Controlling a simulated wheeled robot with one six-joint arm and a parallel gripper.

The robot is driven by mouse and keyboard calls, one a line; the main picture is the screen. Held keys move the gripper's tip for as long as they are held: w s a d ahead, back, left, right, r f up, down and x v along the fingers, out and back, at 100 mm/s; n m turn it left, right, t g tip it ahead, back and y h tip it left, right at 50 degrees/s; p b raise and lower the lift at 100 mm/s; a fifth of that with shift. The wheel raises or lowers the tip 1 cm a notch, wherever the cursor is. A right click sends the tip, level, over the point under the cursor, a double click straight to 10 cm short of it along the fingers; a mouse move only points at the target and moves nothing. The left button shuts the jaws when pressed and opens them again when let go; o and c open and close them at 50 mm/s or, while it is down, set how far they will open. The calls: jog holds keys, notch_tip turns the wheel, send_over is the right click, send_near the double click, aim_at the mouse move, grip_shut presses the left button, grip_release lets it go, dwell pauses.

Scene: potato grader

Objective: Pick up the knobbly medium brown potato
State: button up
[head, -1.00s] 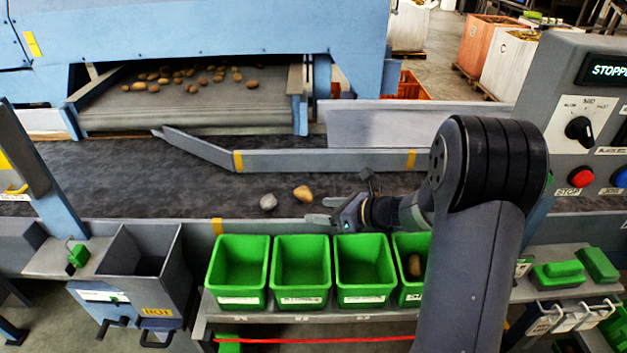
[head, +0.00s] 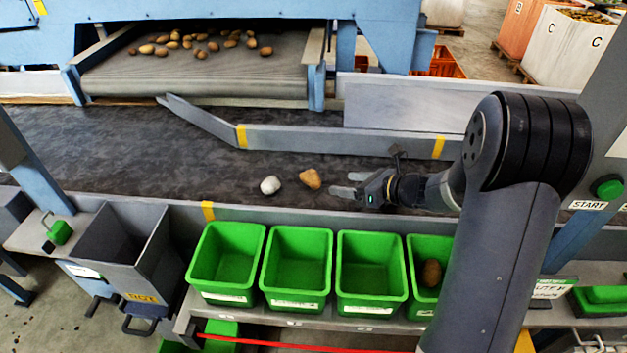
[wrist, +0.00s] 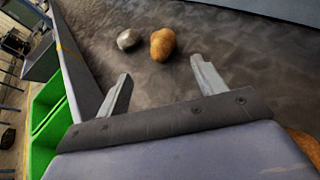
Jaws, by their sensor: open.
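A knobbly brown potato (head: 310,179) lies on the dark belt, just left of my gripper (head: 340,183) in the head view. My gripper is open and empty, its fingers pointing left toward the potato without touching it. In the wrist view the brown potato (wrist: 163,45) lies ahead of the two spread fingers (wrist: 160,82), nearly in line with the gap between them. A grey stone-like lump (head: 270,185) lies just left of the potato; it also shows in the wrist view (wrist: 128,39).
Green bins (head: 297,267) stand in a row along the near side; the rightmost visible one holds a brown potato (head: 431,273). A grey guide rail (head: 340,141) runs behind the belt. Several potatoes lie on the far feed belt (head: 200,75). The belt left of the lump is clear.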

aim_at(317, 179)
jog(key=x, duration=0.5)
jog(key=shift+w+a+f, duration=0.1)
jog(key=shift+w+a, duration=0.05)
jog(key=shift+a, duration=0.05)
jog(key=shift+p+x, duration=0.55)
jog(key=shift+x, duration=2.05)
jog(key=shift+w+d+f, duration=0.1)
jog(key=shift+w+d, duration=0.05)
jog(key=shift+d, duration=0.05)
jog(key=shift+c, duration=0.4)
jog(key=c, duration=1)
notch_tip(317, 179, up, 10)
jog(key=shift+r, duration=0.1)
